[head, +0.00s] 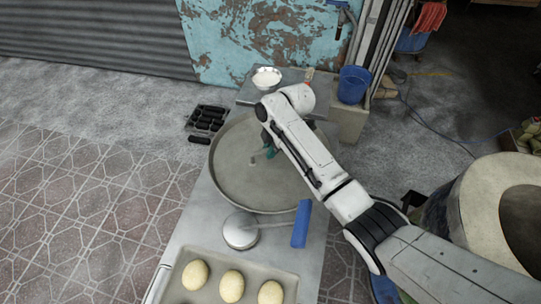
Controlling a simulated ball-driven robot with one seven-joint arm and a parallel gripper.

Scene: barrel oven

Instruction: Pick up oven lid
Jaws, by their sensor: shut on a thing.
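The oven lid (235,185) looks like a wide, round grey metal disc with a raised rim. It is over the middle of the metal table, and I cannot tell whether it touches the tabletop. My gripper (268,153) is over the lid's middle, pointing down, and is shut on it near the centre. A small teal part shows at the fingertips. My arm hides the lid's right part and most of the grip.
The barrel oven (480,205), with a round dark opening, stands at the right. A tray (228,266) of dough balls and a round metal tool with a blue handle (301,224) are at the near end. A white bowl (267,78) and blue bucket (354,85) are behind. A black mould (207,119) is left.

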